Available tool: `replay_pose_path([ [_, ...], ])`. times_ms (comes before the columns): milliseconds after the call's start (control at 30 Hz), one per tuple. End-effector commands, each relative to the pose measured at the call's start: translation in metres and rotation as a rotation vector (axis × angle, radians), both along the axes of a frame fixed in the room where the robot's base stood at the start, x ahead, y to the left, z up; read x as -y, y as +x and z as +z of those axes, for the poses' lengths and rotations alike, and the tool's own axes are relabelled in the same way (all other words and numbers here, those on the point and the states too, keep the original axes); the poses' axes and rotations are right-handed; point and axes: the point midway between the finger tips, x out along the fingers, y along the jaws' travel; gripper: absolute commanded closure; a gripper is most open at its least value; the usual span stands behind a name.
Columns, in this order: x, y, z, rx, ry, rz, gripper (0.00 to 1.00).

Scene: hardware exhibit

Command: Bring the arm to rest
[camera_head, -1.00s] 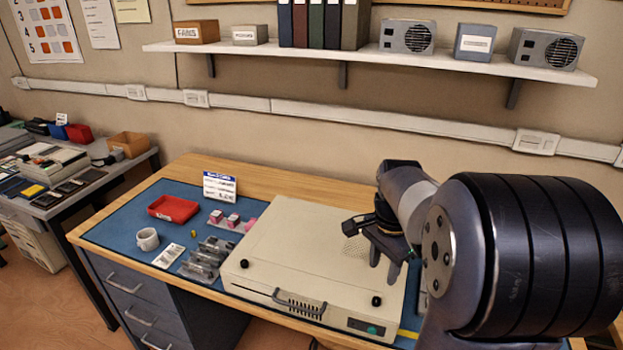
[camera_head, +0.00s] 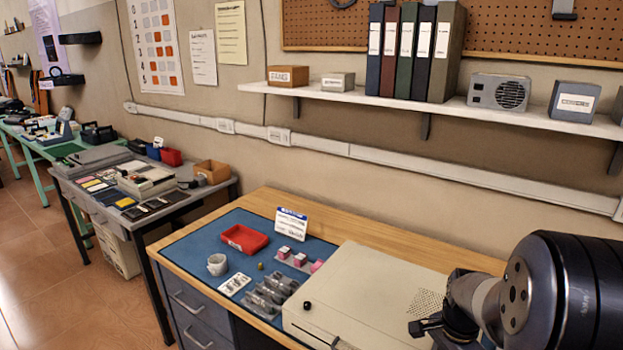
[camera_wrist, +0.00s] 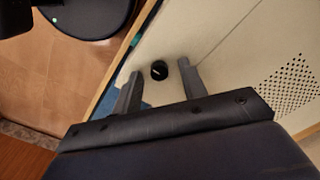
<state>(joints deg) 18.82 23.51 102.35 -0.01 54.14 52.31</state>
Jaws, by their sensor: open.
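My gripper (camera_wrist: 158,85) shows in the wrist view with its two fingers apart and nothing between them. Past the fingertips lies the cream case (camera_wrist: 220,40) with a round black knob (camera_wrist: 159,70). In the head view my arm reaches in from the lower right, over the right part of the cream case (camera_head: 350,290).
A wall shelf (camera_head: 400,103) with binders runs above. A second table (camera_head: 150,215) stands left, with open floor before it.

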Motion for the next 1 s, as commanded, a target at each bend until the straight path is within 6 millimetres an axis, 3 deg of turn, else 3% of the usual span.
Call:
replay_pose_path([
  [267, 0.000, 0.000, 0.001, 0.000, 0.000, -0.045, 0.60],
  [833, 0.000, 0.001, 0.113, 0.005, -0.002, -0.041, 0.60],
  [1000, 0.000, -0.001, 0.070, -0.006, 0.002, -0.041, 0.60],
])
